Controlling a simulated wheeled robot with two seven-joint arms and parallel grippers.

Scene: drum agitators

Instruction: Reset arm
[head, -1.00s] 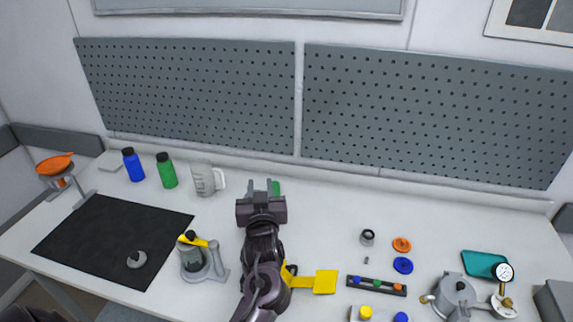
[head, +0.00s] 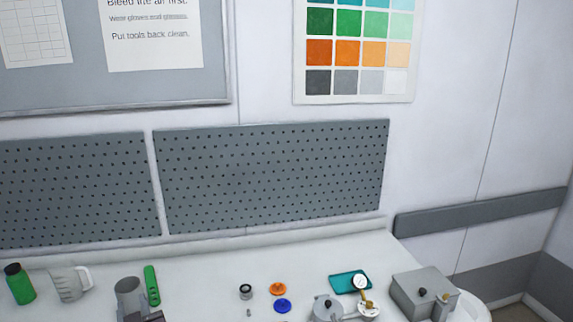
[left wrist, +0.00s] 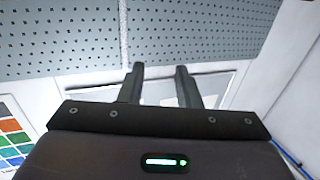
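My left gripper (left wrist: 159,70) is open in the left wrist view, with its two dark fingers apart and nothing between them. In the head view, only a dark part of my left gripper (head: 142,317) shows at the bottom edge, in front of a grey metal cup (head: 129,290). I cannot tell how far it is from the cup. My right gripper is in neither view.
A green-handled thing (head: 151,286) lies beside the cup. A green bottle (head: 19,284) and a clear jug (head: 68,283) stand left. Orange (head: 278,288) and blue (head: 283,306) discs, a teal tray (head: 349,283) and a grey box (head: 424,291) are on the right.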

